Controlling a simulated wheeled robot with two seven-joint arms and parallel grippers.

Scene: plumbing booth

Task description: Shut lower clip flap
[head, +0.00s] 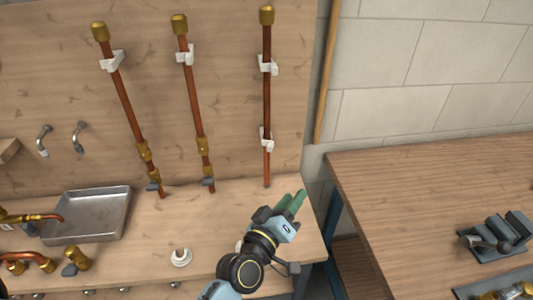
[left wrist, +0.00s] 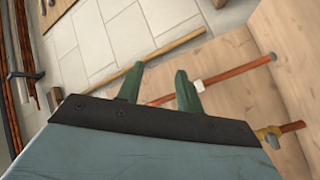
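The right-hand copper pipe (head: 267,100) stands upright against the wooden back board, held by two white clips. The lower clip (head: 266,140) sits around the lower part of this pipe. Its flap is too small to read as open or shut. The upper clip (head: 268,66) is higher on the same pipe. My left gripper (head: 296,203) is below and right of the lower clip, apart from it, with green fingers pointing up and right. In the left wrist view the fingers (left wrist: 158,88) are spread with nothing held, and a white clip (left wrist: 198,86) shows just beyond them. My right gripper is not in view.
Two more copper pipes (head: 125,95) (head: 190,95) with clips and brass fittings stand left. A metal tray (head: 88,214), brass fittings and a small white ring-shaped part (head: 181,257) lie on the bench. A second table (head: 430,185) is at right, beyond a gap.

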